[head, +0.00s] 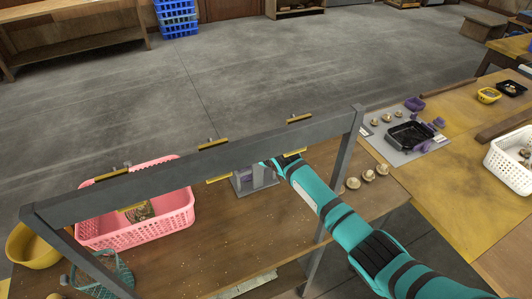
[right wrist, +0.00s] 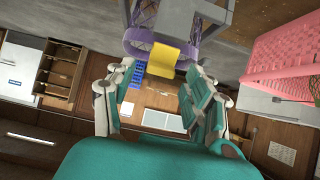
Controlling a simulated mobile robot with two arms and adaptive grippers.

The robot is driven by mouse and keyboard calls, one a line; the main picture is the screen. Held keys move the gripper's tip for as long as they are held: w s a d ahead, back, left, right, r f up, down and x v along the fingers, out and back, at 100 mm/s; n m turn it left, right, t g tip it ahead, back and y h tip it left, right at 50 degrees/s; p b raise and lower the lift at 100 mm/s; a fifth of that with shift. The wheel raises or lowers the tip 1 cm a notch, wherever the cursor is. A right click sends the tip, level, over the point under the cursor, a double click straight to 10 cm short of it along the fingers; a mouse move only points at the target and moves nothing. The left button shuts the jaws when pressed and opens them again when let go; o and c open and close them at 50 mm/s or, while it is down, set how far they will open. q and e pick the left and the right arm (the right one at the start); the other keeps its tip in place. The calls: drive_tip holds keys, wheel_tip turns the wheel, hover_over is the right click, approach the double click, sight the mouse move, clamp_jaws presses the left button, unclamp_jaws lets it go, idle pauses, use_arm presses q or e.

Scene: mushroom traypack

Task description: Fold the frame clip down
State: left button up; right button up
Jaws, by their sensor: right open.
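A grey frame (head: 190,172) with a long beam and posts stands over the wooden table in the head view. Yellow clip bars show along the beam's top edge, at the left (head: 113,174), middle (head: 213,143) and right (head: 300,118). Another yellow bar (head: 219,179) shows at the beam's lower edge. In the right wrist view, a yellow clip plate (right wrist: 175,60) with purple parts (right wrist: 150,38) lies just beyond my open, empty right gripper (right wrist: 158,78). In the head view that gripper (head: 276,162) is beside the beam's right half, its fingertips unclear. My left gripper is not visible.
A pink basket (head: 140,231) stands behind the beam's left half, near a yellow bowl (head: 33,247). A grey bracket (head: 253,182) stands near my right gripper. Several mushrooms (head: 368,176) lie right of the frame. A black tray (head: 409,134) is farther right.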

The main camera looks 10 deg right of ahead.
drive_tip(key=v, duration=0.9)
drive_tip(key=shift+s, duration=0.25)
drive_tip(key=shift+r, duration=0.1)
